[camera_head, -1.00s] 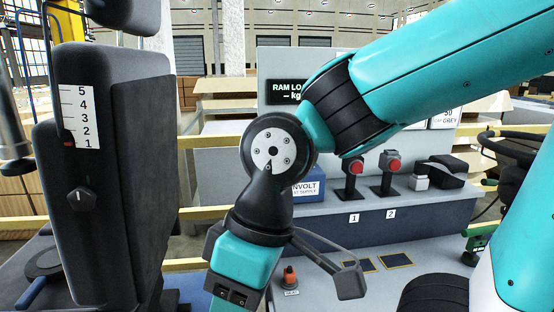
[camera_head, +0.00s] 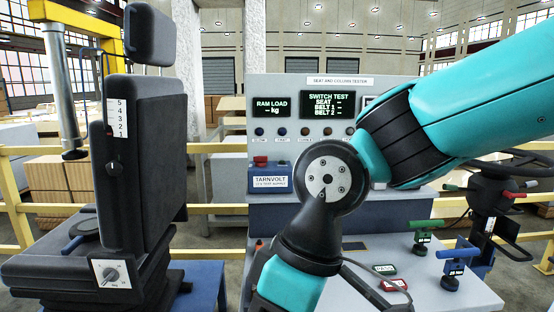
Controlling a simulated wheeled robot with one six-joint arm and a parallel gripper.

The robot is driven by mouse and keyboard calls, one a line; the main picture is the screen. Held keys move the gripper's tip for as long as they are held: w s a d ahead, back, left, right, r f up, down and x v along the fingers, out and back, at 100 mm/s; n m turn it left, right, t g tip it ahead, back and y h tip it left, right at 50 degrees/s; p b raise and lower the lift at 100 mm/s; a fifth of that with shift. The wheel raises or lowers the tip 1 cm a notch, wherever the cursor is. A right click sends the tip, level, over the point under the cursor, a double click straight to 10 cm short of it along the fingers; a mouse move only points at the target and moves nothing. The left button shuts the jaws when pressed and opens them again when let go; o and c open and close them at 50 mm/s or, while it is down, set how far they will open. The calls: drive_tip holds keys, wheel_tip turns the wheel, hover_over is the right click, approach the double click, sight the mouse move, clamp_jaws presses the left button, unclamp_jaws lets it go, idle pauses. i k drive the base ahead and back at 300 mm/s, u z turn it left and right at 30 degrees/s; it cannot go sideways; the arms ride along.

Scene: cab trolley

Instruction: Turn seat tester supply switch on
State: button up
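A blue supply box labelled TARNVOLT, test supply (camera_head: 269,181), stands on the grey seat and column tester console (camera_head: 330,82), left of my arm. A red part (camera_head: 260,161) and a dark part sit on top of it. I cannot tell which part is the switch or how it is set. My wrist crosses in front of the console, right of the box, and runs down out of the bottom edge. My gripper's fingertips are cut off or hidden, so their opening does not show.
A black seat (camera_head: 150,150) with a numbered scale and a white dial plate (camera_head: 112,273) stands at the left. Green (camera_head: 423,237) and blue (camera_head: 449,268) handled levers stand at the right, with a dark steering wheel (camera_head: 510,167) behind. Yellow rails run behind.

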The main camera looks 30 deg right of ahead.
sight(261, 161)
drive_tip(key=z, duration=0.2)
drive_tip(key=i, duration=1)
